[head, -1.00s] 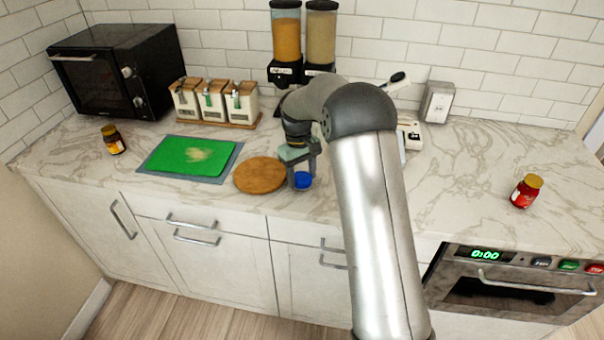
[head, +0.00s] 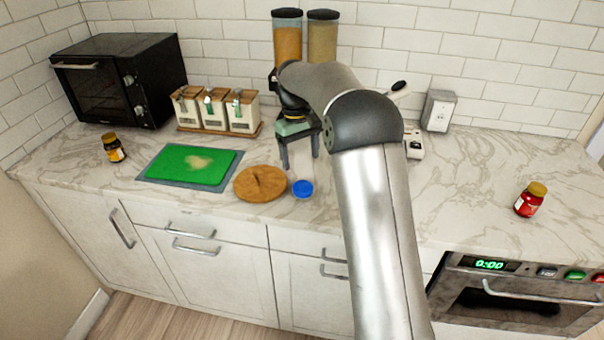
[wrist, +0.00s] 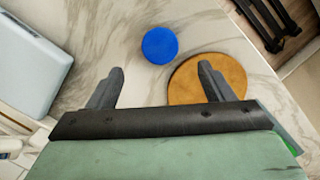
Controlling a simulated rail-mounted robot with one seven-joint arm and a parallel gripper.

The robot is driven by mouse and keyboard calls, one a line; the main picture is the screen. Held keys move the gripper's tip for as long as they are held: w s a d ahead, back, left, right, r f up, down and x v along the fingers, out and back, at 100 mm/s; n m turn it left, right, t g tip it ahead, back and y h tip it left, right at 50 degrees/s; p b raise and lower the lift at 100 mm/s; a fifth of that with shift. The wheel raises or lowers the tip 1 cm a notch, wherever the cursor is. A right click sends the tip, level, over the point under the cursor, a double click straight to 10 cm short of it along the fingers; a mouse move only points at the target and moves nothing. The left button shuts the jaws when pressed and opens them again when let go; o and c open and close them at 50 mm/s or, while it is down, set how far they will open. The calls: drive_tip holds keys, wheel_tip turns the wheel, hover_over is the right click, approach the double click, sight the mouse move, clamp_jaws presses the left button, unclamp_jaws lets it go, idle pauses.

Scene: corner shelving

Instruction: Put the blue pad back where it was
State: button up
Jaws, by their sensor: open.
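The blue pad (head: 302,188) is a small round disc lying flat on the marble counter, just right of the round wooden board (head: 260,184) and apart from it. In the wrist view the pad (wrist: 160,45) lies beyond the fingertips, beside the board (wrist: 228,76). My gripper (head: 300,161) is open and empty. It is raised above the counter, a little behind the pad in the head view. In the wrist view my gripper (wrist: 160,71) has its two fingers spread wide with nothing between them.
A green cutting board on a grey mat (head: 222,186) lies left of the wooden board. Canisters (head: 243,113) and cereal dispensers (head: 322,40) stand at the back. A dark jar (head: 113,148) is at left, a red jar (head: 529,203) at right. The right counter is mostly clear.

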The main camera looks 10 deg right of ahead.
drive_tip(key=s+r+m+t, duration=0.1)
drive_tip(key=s+r, duration=0.2)
drive_tip(key=s, duration=0.5)
drive_tip(key=s+r+m, duration=0.1)
drive_tip(key=s+r, duration=0.2)
drive_tip(key=s, duration=0.4)
drive_tip(key=s+f+m, duration=0.1)
drive_tip(key=s+f, duration=0.2)
drive_tip(key=s, duration=0.8)
drive_tip(key=s+f+m+t, duration=0.1)
drive_tip(key=s+f, duration=0.3)
drive_tip(key=s, duration=0.7)
drive_tip(key=shift+s+y, duration=0.3)
